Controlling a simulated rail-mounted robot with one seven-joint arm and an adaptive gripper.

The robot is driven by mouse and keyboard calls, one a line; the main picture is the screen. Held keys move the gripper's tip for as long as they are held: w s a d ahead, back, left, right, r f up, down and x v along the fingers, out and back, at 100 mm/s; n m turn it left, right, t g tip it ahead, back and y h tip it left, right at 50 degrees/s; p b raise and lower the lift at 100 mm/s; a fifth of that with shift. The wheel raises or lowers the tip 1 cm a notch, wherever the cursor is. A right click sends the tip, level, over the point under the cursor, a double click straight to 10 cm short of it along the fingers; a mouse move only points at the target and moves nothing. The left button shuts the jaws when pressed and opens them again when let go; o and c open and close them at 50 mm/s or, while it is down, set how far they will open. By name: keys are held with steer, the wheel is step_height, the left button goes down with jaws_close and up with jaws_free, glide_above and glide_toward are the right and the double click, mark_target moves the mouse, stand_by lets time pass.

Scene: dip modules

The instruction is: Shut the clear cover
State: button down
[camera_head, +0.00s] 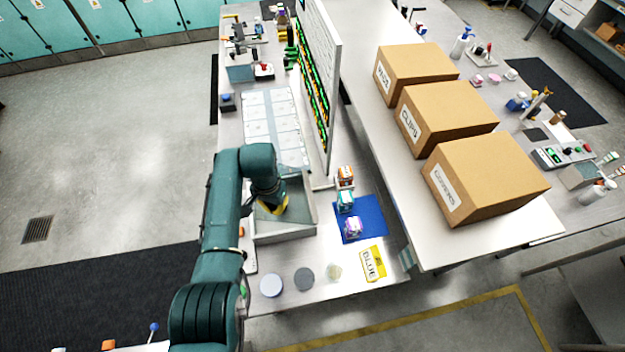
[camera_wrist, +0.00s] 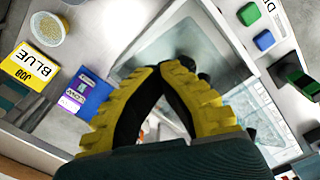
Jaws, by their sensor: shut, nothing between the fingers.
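A grey open-topped box (camera_head: 290,233) stands on the bench, and my gripper (camera_head: 272,211) is over its inside. In the wrist view the box's pale rim (camera_wrist: 140,37) surrounds a grey, glossy surface. The clear cover is hard to pick out; I cannot tell its edges or its angle. My gripper's yellow-edged fingers (camera_wrist: 172,68) meet at their tips with nothing between them. They appear over the box's grey surface, and I cannot tell whether they touch anything. My arm hides part of the box's left side in the head view.
A blue mat (camera_head: 372,222) with small modules lies right of the box. A yellow BLUE JOB card (camera_head: 373,263) and round dishes (camera_head: 271,285) lie in front. A tall upright panel (camera_head: 322,85) stands behind, beside white sheets (camera_head: 268,120). Cardboard boxes (camera_head: 485,180) are farther right.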

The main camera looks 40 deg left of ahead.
steer(key=s+a+f+b, duration=0.1)
steer(key=s+a+f, duration=0.2)
steer(key=s+a, duration=0.1)
steer(key=shift+s+a+f, duration=0.35)
steer(key=shift+s+a, duration=0.05)
steer(key=shift+a, duration=0.2)
stand_by(0.4)
step_height(320, 180, up, 10)
steer(key=p, duration=0.6)
steer(key=shift+d, duration=0.1)
stand_by(0.5)
